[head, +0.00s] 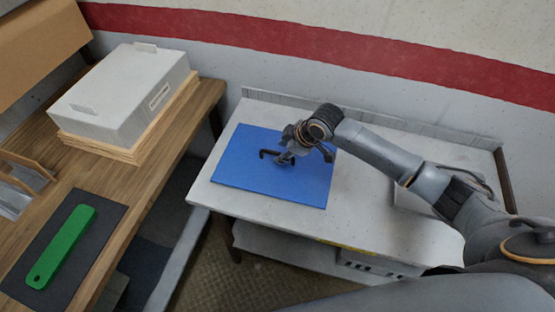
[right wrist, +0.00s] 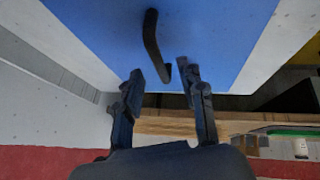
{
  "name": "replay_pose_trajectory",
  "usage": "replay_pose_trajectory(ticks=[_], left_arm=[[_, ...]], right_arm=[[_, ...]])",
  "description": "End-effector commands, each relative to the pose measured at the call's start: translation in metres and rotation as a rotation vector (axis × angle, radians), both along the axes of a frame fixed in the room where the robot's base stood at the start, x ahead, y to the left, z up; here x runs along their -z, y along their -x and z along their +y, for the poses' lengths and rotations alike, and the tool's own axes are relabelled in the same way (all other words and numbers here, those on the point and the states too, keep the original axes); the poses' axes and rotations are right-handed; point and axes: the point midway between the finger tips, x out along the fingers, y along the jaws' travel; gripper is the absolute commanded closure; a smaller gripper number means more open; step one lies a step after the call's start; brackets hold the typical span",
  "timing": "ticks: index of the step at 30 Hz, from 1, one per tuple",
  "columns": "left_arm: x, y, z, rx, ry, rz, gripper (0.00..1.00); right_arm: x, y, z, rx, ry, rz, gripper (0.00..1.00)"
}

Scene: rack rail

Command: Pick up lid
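A flat blue panel (head: 240,170) lies on the white table, with a dark bent bar (head: 268,154) on it, like a handle. The bar (right wrist: 153,45) also shows in the right wrist view against the blue panel (right wrist: 220,30). A white box (head: 125,88) with raised tabs on top sits at the left; I cannot tell for sure which piece is the lid. My right gripper (head: 284,157) is over the blue panel, beside the bar. In the wrist view its fingers (right wrist: 163,76) are apart, with the bar's near end between them in the picture. My left gripper is not in view.
The white box rests on a wooden board (head: 130,155) on a wooden bench (head: 190,115). A green strip (head: 62,245) lies on a dark mat (head: 95,235) there. The white table (head: 360,215) has bare space around the panel. A wall stands behind.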

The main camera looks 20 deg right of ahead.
Motion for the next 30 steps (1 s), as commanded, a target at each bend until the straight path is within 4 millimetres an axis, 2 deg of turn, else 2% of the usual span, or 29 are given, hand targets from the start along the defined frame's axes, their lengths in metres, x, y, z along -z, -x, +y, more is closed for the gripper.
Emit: replay_pose_trajectory(ticks=[6,14,20,30], left_arm=[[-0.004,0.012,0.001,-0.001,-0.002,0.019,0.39],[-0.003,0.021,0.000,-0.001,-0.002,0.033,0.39],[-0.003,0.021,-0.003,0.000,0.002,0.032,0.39],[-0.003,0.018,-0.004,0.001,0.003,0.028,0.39]], right_arm=[[0.020,-0.010,0.007,0.000,0.000,0.000,0.60],[0.022,-0.011,0.007,-0.001,0.001,-0.001,0.60],[0.022,-0.011,0.007,0.000,0.001,-0.001,0.99],[0.022,-0.011,0.007,-0.002,0.000,-0.002,1.00]])
